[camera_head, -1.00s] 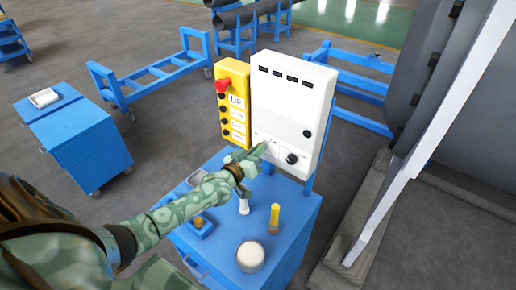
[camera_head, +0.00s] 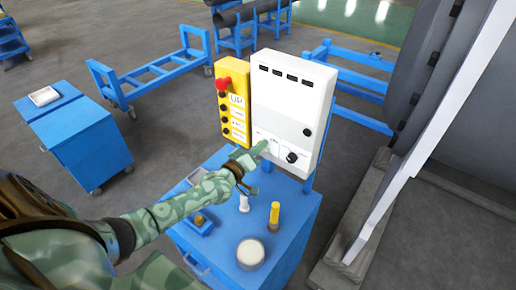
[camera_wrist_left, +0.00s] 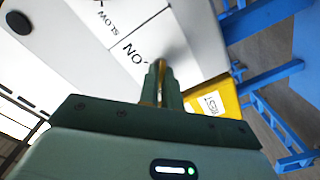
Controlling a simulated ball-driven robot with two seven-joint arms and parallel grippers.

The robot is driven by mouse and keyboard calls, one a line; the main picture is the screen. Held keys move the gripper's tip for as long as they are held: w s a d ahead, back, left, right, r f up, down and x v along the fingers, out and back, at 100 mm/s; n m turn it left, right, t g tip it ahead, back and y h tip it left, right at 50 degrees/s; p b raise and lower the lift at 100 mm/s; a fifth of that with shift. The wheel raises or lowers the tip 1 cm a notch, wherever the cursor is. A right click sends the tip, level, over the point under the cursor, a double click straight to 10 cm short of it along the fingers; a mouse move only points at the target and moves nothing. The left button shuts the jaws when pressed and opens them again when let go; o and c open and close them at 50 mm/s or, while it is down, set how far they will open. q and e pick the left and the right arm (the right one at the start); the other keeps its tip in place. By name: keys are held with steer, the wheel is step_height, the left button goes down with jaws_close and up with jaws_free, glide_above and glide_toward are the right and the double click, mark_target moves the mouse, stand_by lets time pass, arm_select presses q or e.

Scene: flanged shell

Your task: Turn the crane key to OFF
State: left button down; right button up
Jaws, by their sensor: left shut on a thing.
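The white control box (camera_head: 290,100) stands upright behind the blue cart. My left gripper (camera_head: 262,148) reaches the lower left of its front panel. In the left wrist view the fingertips (camera_wrist_left: 160,72) are close together against the panel, beside the printed "ON" label (camera_wrist_left: 133,54). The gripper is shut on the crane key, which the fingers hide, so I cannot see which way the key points. A "SLOW" label (camera_wrist_left: 107,22) is printed further along the panel. A black knob (camera_head: 291,157) sits to the right of the gripper. My right gripper is not in view.
A yellow pendant (camera_head: 234,100) with a red button hangs left of the box. On the blue cart (camera_head: 292,240) stand a white-topped jar (camera_head: 250,253), a yellow-capped tool (camera_head: 274,215) and a white bottle (camera_head: 243,203). A large grey shell (camera_head: 455,110) stands at right.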

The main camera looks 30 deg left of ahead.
arm_select(q)
steer(key=c, duration=1.6)
jaws_free()
steer(key=s+a, duration=0.1)
steer(key=s, duration=1.5)
steer(key=shift+s+a+p, duration=0.15)
steer(key=shift+s+p, duration=0.05)
steer(key=shift+p, duration=0.25)
steer(key=shift+f, duration=0.1)
